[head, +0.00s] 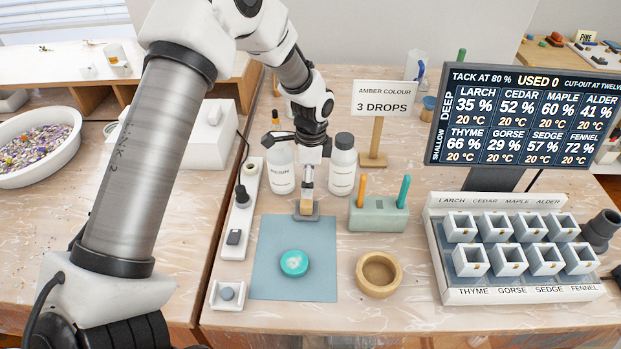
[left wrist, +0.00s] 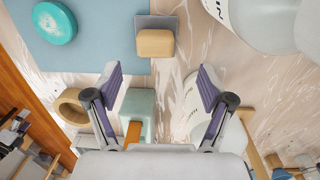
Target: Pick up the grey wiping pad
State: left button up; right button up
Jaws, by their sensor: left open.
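The grey wiping pad (head: 296,217) lies flat near the back edge of the blue mat, with an upright tan block handle (head: 306,207) on it. In the left wrist view the pad (left wrist: 176,20) shows as a grey sheet under the tan block (left wrist: 155,43). My left gripper (head: 308,172) is above and just behind the pad. In the left wrist view my left gripper (left wrist: 160,80) is open and empty, its fingers spread wide with the tan block beyond the fingertips, apart from them. My right gripper is not in view.
Two white bottles (head: 281,169) (head: 343,165) flank the gripper closely. A green block with two sticks (head: 378,214) stands right of the pad. The blue mat (head: 262,275) carries a teal disc (head: 294,263). A wooden bowl (head: 379,273) and a rack of cups (head: 515,293) are to the right.

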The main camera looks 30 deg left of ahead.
aim_at(307, 206)
pick_arm(q)
jog(key=shift+s+d+f+p, duration=0.15)
jog(key=shift+s+f, duration=0.2)
jog(key=shift+f, duration=0.25)
jog(key=shift+s+a+f+p, duration=0.15)
jog(key=shift+s+f, duration=0.15)
jog(key=shift+f, duration=0.25)
jog(key=f, duration=0.4)
jog(key=shift+w+a+f, duration=0.15)
jog(key=shift+w+f, duration=0.05)
jog(key=shift+f, duration=0.15)
jog(key=shift+s+r, duration=0.1)
jog(key=shift+c, duration=1.4)
jog(key=c, duration=1)
